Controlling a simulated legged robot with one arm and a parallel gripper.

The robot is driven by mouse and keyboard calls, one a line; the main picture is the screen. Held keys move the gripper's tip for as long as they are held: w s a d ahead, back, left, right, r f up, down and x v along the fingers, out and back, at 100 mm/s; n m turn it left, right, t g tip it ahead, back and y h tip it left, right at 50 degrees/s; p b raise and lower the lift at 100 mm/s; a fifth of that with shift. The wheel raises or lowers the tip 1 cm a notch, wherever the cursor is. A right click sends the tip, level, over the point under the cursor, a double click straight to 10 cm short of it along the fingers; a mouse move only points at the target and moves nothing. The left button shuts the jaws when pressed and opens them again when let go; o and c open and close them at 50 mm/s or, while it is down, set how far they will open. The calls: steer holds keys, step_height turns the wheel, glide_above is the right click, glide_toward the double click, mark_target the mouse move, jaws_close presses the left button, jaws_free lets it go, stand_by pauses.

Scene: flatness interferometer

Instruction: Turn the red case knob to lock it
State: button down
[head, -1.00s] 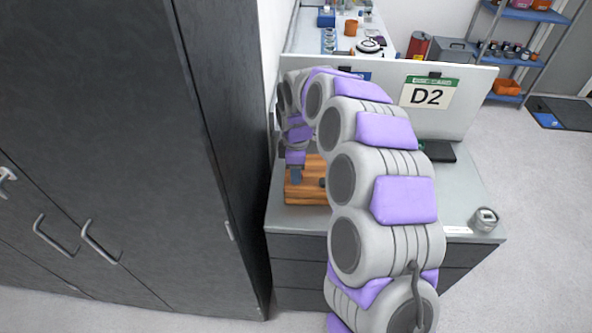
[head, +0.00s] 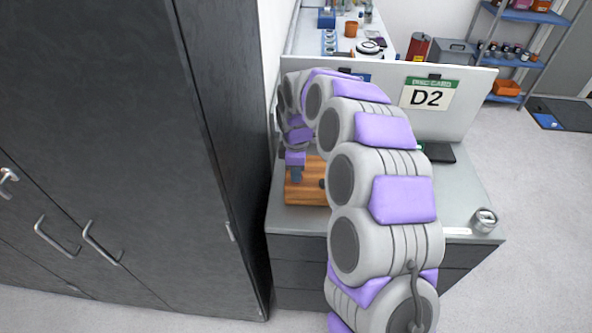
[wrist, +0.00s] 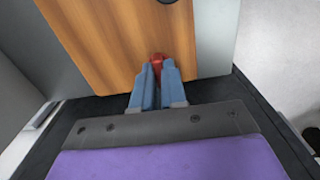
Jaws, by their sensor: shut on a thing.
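The wooden case (head: 300,194) sits on the grey bench, at its left side. In the wrist view its wood-grained face (wrist: 105,35) fills the upper middle. The red case knob (wrist: 157,60) shows at the lower edge of that face, between the tips of the blue-grey fingers. My gripper (wrist: 156,74) is shut on the knob, and the fingers hide most of it. In the head view my gripper (head: 296,174) is small, at the near left part of the case. The knob cannot be made out there.
A tall dark cabinet (head: 100,120) stands close on the left. A panel with a D2 card (head: 428,94) stands behind the case. A small round metal item (head: 484,220) sits at the bench's right front corner.

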steer(key=m+p, duration=0.2)
steer(key=shift+w+d+r+m, duration=0.1)
steer(key=shift+r+m, duration=0.1)
steer(key=shift+m, duration=0.2)
steer(key=m+p, duration=0.4)
steer(key=m, duration=0.1)
steer(key=m+p, duration=0.2)
steer(key=m, duration=0.3)
steer(key=shift+f+m+p, duration=0.15)
steer(key=shift+m+p, duration=0.75)
steer(key=shift+m, duration=1.2)
steer(key=c, duration=1.2)
jaws_free()
